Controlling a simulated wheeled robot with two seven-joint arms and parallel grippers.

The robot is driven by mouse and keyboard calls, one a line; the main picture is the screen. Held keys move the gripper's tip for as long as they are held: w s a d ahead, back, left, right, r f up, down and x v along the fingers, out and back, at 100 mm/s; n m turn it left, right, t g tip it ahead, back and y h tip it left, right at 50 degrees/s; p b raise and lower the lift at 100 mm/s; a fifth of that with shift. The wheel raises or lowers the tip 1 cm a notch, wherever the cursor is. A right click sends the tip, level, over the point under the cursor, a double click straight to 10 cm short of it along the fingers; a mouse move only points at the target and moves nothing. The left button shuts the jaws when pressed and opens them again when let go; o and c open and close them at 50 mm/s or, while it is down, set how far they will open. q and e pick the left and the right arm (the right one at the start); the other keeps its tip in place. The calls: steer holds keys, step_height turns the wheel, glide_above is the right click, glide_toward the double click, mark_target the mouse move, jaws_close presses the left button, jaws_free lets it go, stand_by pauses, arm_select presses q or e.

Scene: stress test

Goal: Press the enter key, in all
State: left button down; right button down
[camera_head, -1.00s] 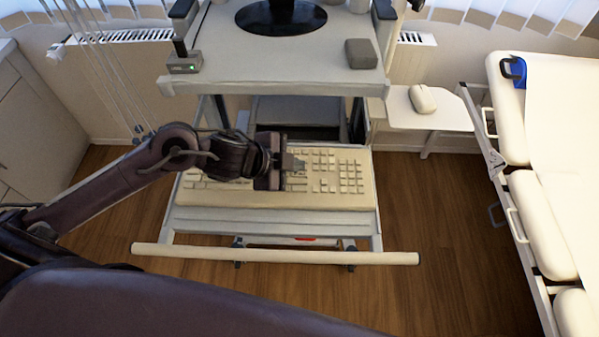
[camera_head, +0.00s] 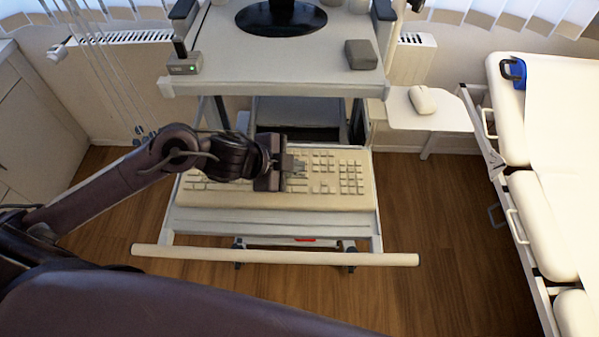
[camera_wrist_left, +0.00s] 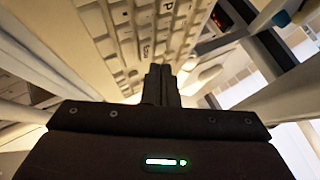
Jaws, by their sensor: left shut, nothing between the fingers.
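A cream keyboard (camera_head: 338,190) lies on the pull-out shelf of a grey cart. My left gripper (camera_head: 299,165) is shut and empty, over the middle-right part of the keyboard in the head view. In the left wrist view the shut fingertips (camera_wrist_left: 161,72) are in front of the keyboard's keys (camera_wrist_left: 138,40), with lettered keys just beyond them. I cannot tell whether the tips touch a key. The enter key cannot be told for certain; the fingers and wrist hide part of the keyboard. My right gripper is not in view.
The cart's upper shelf (camera_head: 270,80) overhangs behind the keyboard and holds a monitor base (camera_head: 281,17) and a small grey box (camera_head: 361,54). A white handle bar (camera_head: 275,256) runs in front. A mouse (camera_head: 422,99) sits on a side shelf. A white couch (camera_head: 540,215) stands right.

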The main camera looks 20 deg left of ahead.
mark_target(295, 177)
arm_select(q)
steer(key=shift+f, duration=0.1)
stand_by(0.6)
steer(key=shift+f, duration=0.35)
steer(key=shift+f+b, duration=0.4)
steer(key=shift+b, duration=0.1)
stand_by(0.4)
steer(key=shift+r, duration=0.15)
steer(key=shift+r+p, duration=0.7)
steer(key=shift+p, duration=0.25)
step_height(295, 177, up, 5)
steer(key=p, duration=0.5)
steer(key=shift+r, duration=0.1)
